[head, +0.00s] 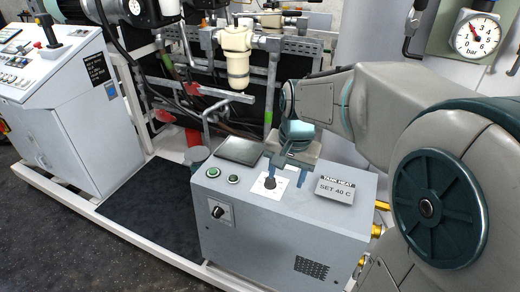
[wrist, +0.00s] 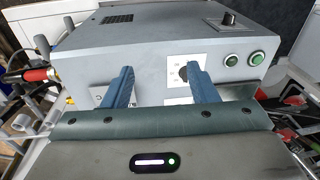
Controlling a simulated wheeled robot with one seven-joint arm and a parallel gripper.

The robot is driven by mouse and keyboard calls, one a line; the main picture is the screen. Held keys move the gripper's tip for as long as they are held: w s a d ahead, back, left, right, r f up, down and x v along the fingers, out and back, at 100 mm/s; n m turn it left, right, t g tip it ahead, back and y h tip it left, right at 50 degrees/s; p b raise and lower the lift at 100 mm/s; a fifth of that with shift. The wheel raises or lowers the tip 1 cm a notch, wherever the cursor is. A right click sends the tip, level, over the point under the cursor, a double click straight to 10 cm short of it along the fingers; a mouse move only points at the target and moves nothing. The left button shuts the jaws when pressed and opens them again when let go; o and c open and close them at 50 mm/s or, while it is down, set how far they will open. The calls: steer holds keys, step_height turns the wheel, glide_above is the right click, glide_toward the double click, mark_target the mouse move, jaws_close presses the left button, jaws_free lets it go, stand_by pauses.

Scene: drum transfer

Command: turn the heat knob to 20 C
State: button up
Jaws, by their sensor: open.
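The heat knob (head: 270,184) is a small black knob on a white plate on top of the grey cabinet. In the wrist view the knob (wrist: 183,74) is partly hidden beside the right finger, and its pointer setting cannot be read. A sign (head: 336,189) to its right reads "TANK HEAT SET 40 C". My gripper (head: 287,174) is open with its blue fingers pointing down just above the cabinet top, close to the knob. In the wrist view the gripper (wrist: 160,78) has an empty gap between its fingers, with the knob near the right finger rather than centred.
The grey cabinet (head: 270,235) has green buttons (head: 213,172), a dark flat panel (head: 241,149) and another black knob (head: 217,212) on its front. A white control desk (head: 70,120) stands at left. Pipes and a filter (head: 236,60) stand behind. A gauge (head: 476,36) hangs at upper right.

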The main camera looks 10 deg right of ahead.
steer(key=w+m+g+p, duration=0.15)
steer(key=w+m, duration=0.25)
steer(key=w, duration=0.5)
steer(key=m+p, duration=0.2)
steer(key=m, duration=0.2)
glide_toward(270, 183)
steer(key=shift+g+h, duration=0.25)
steer(key=shift+h, duration=0.15)
steer(key=f, duration=0.3)
steer(key=w+f+p, duration=0.1)
steer(key=f, duration=0.5)
steer(key=shift+w, duration=0.35)
steer(key=c, duration=1)
